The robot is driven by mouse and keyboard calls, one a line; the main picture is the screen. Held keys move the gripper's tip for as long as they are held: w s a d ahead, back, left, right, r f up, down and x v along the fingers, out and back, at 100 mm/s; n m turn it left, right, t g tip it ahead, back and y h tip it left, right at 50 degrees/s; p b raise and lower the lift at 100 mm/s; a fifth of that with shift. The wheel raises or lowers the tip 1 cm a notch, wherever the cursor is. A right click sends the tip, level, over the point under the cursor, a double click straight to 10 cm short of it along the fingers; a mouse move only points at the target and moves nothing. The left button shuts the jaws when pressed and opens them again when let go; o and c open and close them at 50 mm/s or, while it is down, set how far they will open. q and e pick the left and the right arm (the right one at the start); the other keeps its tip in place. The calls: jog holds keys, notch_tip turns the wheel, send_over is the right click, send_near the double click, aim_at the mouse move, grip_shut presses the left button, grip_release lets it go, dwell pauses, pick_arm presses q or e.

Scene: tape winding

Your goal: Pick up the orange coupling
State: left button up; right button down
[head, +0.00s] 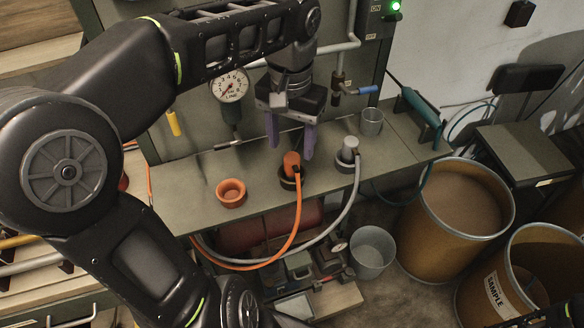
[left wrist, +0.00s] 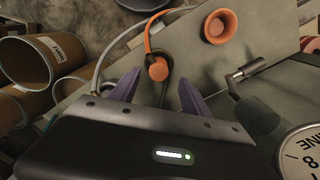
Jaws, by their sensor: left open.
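The orange coupling (head: 291,160) stands upright in a dark holder on the grey-green bench, with an orange hose curving down from it. My left gripper (head: 290,138) is open, its two purple fingers pointing down just above and behind the coupling. In the left wrist view the coupling (left wrist: 157,69) shows between and slightly beyond the open fingertips (left wrist: 158,82); no contact is visible. An orange cup-like socket (head: 231,192) sits on the bench to the left, and it also shows in the left wrist view (left wrist: 220,27). My right gripper is not in view.
A grey coupling (head: 348,151) with a grey hose stands close on the right. A metal cup (head: 372,122) is behind it. A pressure gauge (head: 230,85) and pipes are on the panel behind. Barrels (head: 455,215) and a bucket (head: 372,252) stand on the floor.

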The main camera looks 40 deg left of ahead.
aim_at(292, 156)
pick_arm(q)
notch_tip(292, 156, down, 5)
jog(key=shift+d+f+p, duration=0.1)
jog(key=shift+d+p, duration=0.05)
jog(key=shift+p, duration=0.4)
jog(key=shift+c, duration=0.4)
grip_shut()
dwell(0.5)
